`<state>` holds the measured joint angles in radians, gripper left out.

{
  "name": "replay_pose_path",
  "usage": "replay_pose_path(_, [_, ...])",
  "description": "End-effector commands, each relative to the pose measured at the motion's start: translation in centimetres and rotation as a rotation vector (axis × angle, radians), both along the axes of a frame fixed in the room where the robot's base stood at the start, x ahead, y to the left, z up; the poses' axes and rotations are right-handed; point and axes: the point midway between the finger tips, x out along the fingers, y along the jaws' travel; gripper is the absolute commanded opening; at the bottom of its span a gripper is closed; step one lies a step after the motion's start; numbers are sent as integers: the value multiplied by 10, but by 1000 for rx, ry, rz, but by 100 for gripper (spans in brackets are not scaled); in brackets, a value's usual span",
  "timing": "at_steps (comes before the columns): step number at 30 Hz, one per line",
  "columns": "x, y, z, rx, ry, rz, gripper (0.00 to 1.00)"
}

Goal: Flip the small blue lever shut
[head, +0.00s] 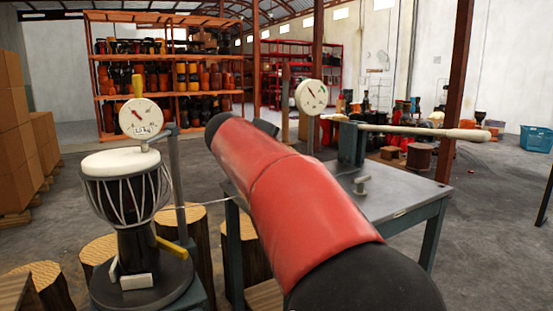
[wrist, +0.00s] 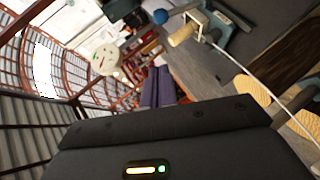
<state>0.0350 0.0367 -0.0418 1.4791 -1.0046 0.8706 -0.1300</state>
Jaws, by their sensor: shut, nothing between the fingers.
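A small blue round knob (wrist: 160,17) shows at the top of the wrist view, at the end of a short grey bar, and looks like the end of the blue lever. A cream handle (wrist: 182,36) is just below it. In the head view a small blue-grey piece (head: 169,129) sits on the post beside the drum's gauge; I cannot tell whether it is the same part. My gripper (wrist: 158,72) is shut and empty in the wrist view, below and apart from the blue knob. In the head view my red arm hides the gripper.
A goblet drum (head: 122,195) with a dial gauge (head: 141,117) stands at left among wooden stumps. A metal bench (head: 400,198) at right carries a long pale lever (head: 425,131) and a second gauge (head: 311,96). A cord (wrist: 250,72) crosses the wrist view.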

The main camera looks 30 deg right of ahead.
Motion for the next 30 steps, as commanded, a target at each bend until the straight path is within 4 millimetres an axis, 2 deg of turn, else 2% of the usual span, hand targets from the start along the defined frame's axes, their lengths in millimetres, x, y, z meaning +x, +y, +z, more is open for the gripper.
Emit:
replay_pose_path(3, [-11,12,7,-1,-2,2,0])
replay_pose_path(7, [-16,18,11,0,0,0,0])
replay_pose_path(24, [-19,20,12,2,0,0,0])
replay_pose_path(27, [-29,24,4,39,4,3,0])
replay_pose_path(29, [-44,30,-9,98,11,6,0])
replay_pose_path(30, [-59,36,-21,154,17,10,0])
